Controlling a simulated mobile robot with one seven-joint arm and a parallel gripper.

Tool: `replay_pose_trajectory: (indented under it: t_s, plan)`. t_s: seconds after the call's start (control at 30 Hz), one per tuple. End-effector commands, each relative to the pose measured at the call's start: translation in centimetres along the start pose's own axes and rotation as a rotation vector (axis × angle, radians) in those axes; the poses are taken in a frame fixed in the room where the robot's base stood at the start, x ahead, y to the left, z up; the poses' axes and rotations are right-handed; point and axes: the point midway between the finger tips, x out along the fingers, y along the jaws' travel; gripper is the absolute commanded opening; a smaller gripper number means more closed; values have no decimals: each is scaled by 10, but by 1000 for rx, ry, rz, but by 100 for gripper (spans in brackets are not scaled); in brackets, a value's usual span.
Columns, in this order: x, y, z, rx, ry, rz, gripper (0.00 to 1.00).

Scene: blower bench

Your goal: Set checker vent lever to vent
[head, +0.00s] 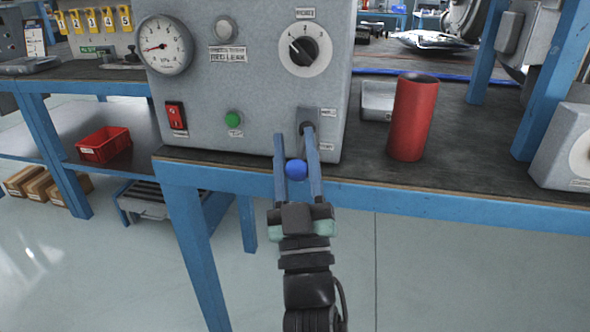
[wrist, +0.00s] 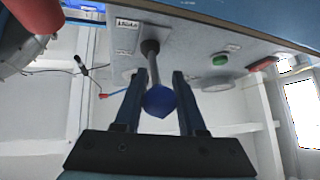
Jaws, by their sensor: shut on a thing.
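The checker (head: 243,80) is a grey panel box on the bench. Its vent lever has a blue ball knob (head: 296,169) and a pivot plate (head: 309,118) at the panel's lower right. Small labels sit above and below at the plate's right; I cannot read them. My gripper (head: 294,135) is shut on the knob, one blue finger on each side. In the wrist view the knob (wrist: 159,101) sits between the fingers (wrist: 159,74), with the grey rod (wrist: 161,62) running to the dark pivot. In the head view the right finger hides most of the rod.
The panel also carries a gauge (head: 164,46), a rotary knob (head: 304,49), a red switch (head: 176,115) and a green button (head: 233,119). The bench's blue front edge (head: 400,199) runs below.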

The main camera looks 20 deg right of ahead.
Motion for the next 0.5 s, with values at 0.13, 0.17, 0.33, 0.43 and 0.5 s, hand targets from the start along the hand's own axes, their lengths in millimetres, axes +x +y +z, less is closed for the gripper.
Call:
replay_pose_trajectory:
  t_s: [0.13, 0.17, 0.33, 0.43, 0.5]
  plan:
    - [-4, -1, 5, -11, 39, 4, 0]
    - [-4, -1, 5, -12, 45, 5, 0]
    - [-3, -1, 5, -18, 67, 7, 0]
    - [-3, -1, 4, -19, 72, 7, 0]
    - [-2, -1, 4, -20, 73, 7, 0]
